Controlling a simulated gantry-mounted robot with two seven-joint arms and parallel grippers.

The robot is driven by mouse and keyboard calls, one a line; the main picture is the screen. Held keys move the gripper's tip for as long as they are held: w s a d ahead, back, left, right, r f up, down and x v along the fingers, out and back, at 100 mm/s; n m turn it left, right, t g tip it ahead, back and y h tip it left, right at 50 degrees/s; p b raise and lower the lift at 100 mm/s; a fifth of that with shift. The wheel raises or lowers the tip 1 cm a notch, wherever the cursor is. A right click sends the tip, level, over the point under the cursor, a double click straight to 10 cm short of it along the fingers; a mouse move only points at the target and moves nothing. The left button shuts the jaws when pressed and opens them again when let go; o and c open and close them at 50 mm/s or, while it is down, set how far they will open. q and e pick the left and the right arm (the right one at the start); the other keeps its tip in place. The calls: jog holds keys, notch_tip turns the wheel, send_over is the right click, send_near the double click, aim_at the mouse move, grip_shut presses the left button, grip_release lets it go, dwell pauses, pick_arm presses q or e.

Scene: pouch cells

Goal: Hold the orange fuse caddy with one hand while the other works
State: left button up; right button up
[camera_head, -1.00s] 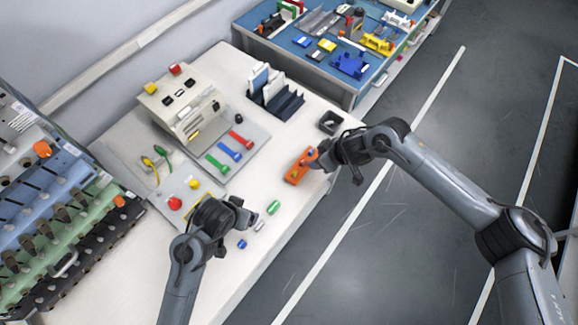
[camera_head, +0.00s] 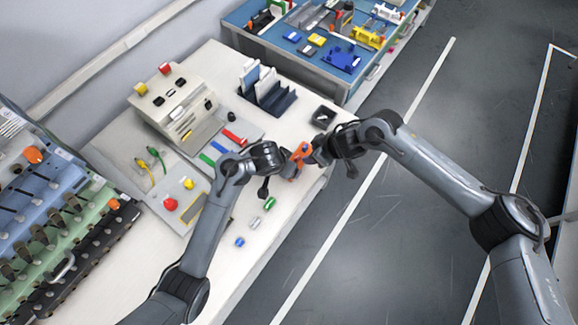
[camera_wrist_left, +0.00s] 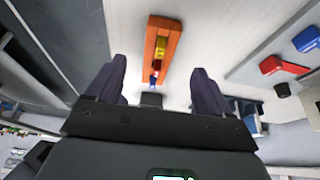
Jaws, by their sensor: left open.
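The orange fuse caddy (camera_head: 300,153) is near the right edge of the white table, partly hidden between my two grippers. In the left wrist view the caddy (camera_wrist_left: 151,50) is a long orange block with yellow, red and blue fuses in a row. My left gripper (camera_head: 277,170) is open just left of the caddy; in its wrist view the caddy lies ahead, between the lines of the two spread fingers. My right gripper (camera_head: 318,152) is at the caddy's right end; its fingers are too small and hidden to show whether they grip it.
Green (camera_head: 269,203), white (camera_head: 255,223) and blue (camera_head: 240,242) small pieces lie on the table in front. A black square holder (camera_head: 323,117) stands behind the right gripper. A panel with coloured levers (camera_head: 235,137) is left of the grippers. The front table strip is mostly clear.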

aim_at(297, 159)
pick_arm(q)
jog(key=x, duration=0.7)
jog(key=shift+w+f, duration=0.1)
jog(key=shift+f, duration=0.15)
jog(key=c, duration=1.2)
jog(key=shift+o, duration=0.2)
